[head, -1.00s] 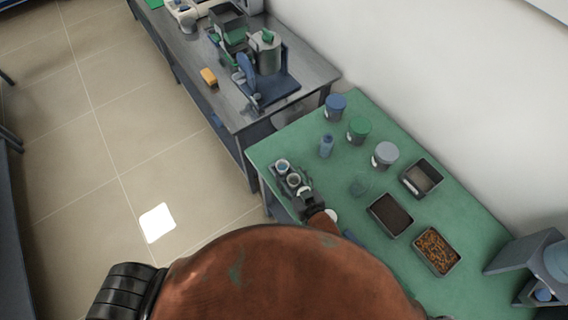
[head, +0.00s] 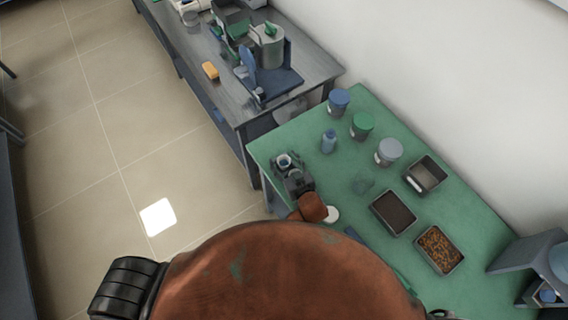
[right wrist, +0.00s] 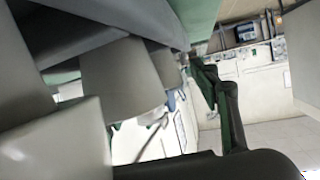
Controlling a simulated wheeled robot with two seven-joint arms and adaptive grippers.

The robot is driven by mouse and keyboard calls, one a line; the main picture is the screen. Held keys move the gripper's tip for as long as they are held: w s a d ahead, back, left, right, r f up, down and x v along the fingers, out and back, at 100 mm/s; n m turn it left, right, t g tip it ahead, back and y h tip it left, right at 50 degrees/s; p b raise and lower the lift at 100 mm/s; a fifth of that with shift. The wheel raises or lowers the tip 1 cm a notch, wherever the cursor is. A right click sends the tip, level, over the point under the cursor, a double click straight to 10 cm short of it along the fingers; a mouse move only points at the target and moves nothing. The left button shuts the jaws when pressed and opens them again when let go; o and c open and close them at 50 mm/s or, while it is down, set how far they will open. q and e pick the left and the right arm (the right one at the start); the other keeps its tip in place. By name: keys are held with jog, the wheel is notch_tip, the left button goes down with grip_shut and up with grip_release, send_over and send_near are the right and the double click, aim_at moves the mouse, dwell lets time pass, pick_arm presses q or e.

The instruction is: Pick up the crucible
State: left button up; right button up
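A small crucible-like cup with a pale round rim (head: 284,161) stands at the left edge of the green table, in or beside a dark holder. My right gripper (head: 293,181), dark grey, is right at it, on its near side, and hides part of the spot. In the right wrist view, pale grey cylindrical shapes (right wrist: 120,82) fill the left and middle, close to the camera. Dark and green finger parts (right wrist: 228,115) show to their right. The fingertips are not clear, so I cannot tell whether they touch or hold a cup. My left gripper is not in view.
On the green table (head: 480,217) stand blue, green and grey-lidded jars (head: 389,151), a blue bottle (head: 328,141) and several trays (head: 440,250). A white round lid-like piece (head: 332,214) lies near my right arm. A grey bench (head: 225,95) with equipment stands behind.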

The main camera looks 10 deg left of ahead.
jog(key=c, duration=1.3)
jog(key=shift+o, duration=0.2)
jog(key=shift+r, duration=0.15)
